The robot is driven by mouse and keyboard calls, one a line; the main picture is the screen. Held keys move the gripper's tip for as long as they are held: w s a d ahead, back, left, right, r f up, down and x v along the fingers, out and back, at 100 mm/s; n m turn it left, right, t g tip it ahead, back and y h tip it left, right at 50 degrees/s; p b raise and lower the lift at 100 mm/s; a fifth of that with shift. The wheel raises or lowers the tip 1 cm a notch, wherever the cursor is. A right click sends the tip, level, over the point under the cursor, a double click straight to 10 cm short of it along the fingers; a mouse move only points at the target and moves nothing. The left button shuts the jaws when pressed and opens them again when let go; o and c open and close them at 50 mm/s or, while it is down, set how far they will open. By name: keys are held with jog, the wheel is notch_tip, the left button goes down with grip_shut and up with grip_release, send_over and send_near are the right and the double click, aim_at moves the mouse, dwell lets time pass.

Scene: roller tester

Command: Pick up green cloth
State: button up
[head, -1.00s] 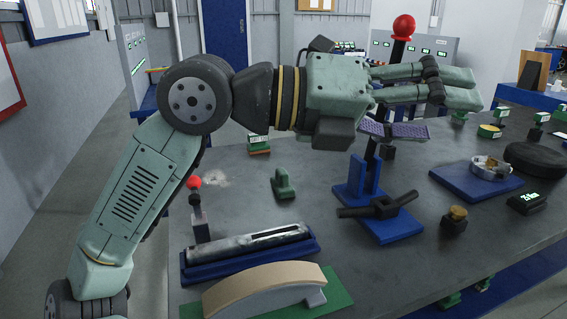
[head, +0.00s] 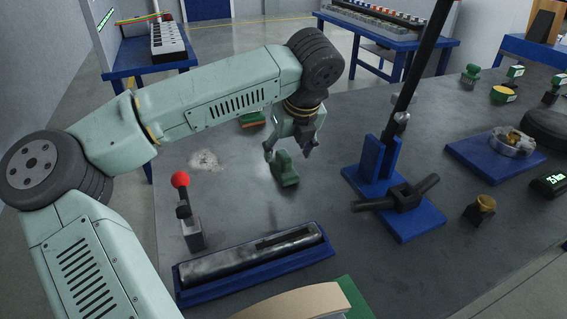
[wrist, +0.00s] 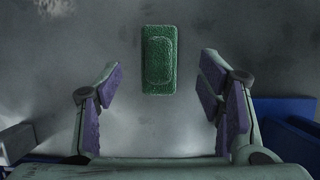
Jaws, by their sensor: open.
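The green cloth (head: 285,170) is a small dark green piece with a raised middle, lying on the grey bench. In the wrist view the textured green cloth (wrist: 158,60) lies lengthwise, centred between the finger lines and ahead of them. My gripper (head: 288,150) points down above the cloth, its fingers spread. In the wrist view my gripper (wrist: 159,82) is open with purple pads on both sides and nothing between them. The pads look clear of the cloth; the height gap is hard to judge.
A blue stand (head: 369,165) with a black post rises right of the cloth. A red-knobbed lever (head: 182,181) stands to the left. A blue tray with a grey bar (head: 250,258) lies in front. A green-and-orange item (head: 252,119) lies behind. Bare bench surrounds the cloth.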

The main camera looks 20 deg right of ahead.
aim_at(286, 156)
jog(key=shift+p+x, duration=1.15)
jog(key=shift+x, duration=1.55)
jog(key=shift+s, duration=0.1)
jog(key=c, duration=1.2)
jog(key=shift+c, duration=0.2)
notch_tip(286, 156, up, 10)
jog(key=b, duration=0.2)
jog(key=shift+b, duration=0.3)
jog(key=o, duration=0.6)
jog(key=c, duration=0.5)
jog(key=shift+o, duration=0.2)
jog(key=shift+a, duration=0.1)
